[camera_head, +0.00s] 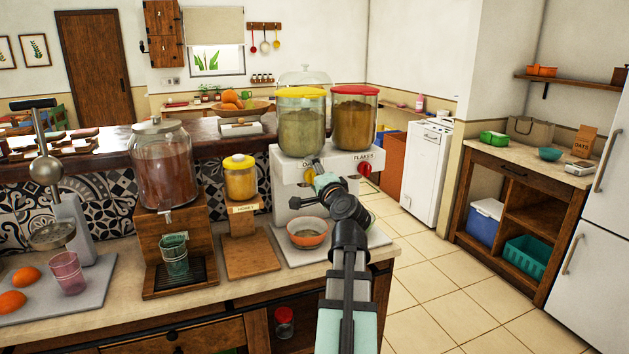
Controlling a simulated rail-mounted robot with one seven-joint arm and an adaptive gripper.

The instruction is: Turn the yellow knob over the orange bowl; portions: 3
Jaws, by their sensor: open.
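A white two-part dispenser (292,190) stands on the counter, with a yellow-lidded clear container (301,125) and a red-lidded one (354,120) on top, both filled with dry food. The orange bowl (308,233) sits upright under the left outlet; its contents are too small to tell. My gripper (317,167) is open at the dispenser's left front, above the bowl. The red knob (365,169) shows to the right, under the label FLAKES.
A honey jar (240,180) on a wooden stand and a juice dispenser (163,170) with a green glass (174,255) stand left of the bowl. A pink glass (67,271) and oranges are further left. The floor on the right is clear.

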